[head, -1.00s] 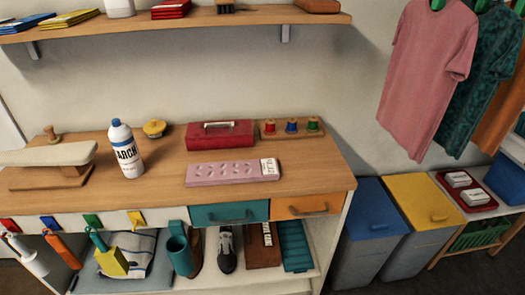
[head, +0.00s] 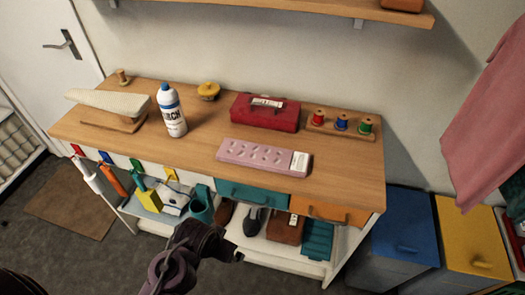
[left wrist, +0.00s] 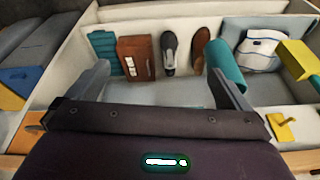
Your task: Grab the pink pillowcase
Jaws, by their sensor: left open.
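The pink pillowcase (head: 254,156) lies flat and folded on the wooden tabletop (head: 340,175), near the front edge above the teal drawer. It has a pale printed pattern and a white label at its right end. My left gripper (head: 222,250) is low in front of the bench in the head view, below the tabletop and apart from the pillowcase. In the left wrist view its two fingers (left wrist: 158,70) are spread with nothing between them, facing the lower shelf. The pillowcase is not visible in that view. My right gripper is not in view.
A red box (head: 265,112) and thread spools (head: 341,122) stand behind the pillowcase. A starch bottle (head: 171,112) and a small ironing board (head: 110,105) are to its left. Blue and yellow bins (head: 405,235) stand right.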

